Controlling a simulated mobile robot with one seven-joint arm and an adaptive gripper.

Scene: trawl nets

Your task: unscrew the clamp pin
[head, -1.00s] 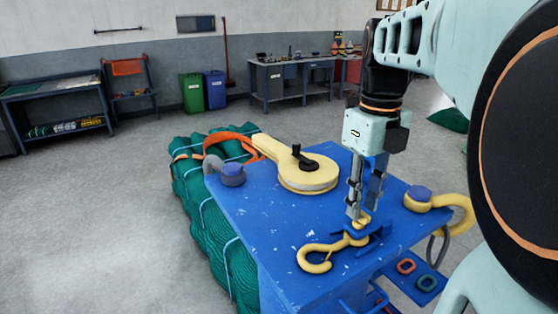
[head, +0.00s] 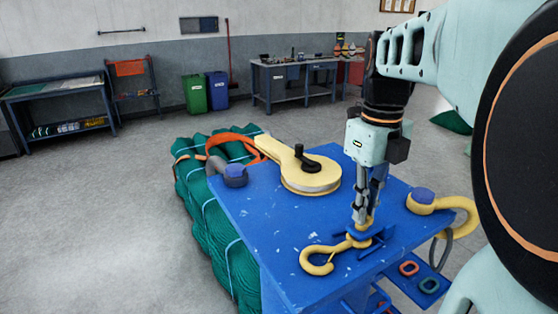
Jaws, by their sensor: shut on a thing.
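My gripper (head: 362,217) points straight down over the blue table's front right part. Just below is a low blue clamp (head: 378,240) on the table top. A yellow hook (head: 318,262) lies on the table with its shank running to the clamp and its open bend to the left. How far the pin is threaded in cannot be seen.
The blue table (head: 270,235) also bears a yellow pulley block (head: 312,180) behind the gripper. A yellow hook with a blue-topped post (head: 422,197) is at the right edge. Another blue-topped post (head: 235,176) is at the left. Green netting (head: 215,230) lies along the left side.

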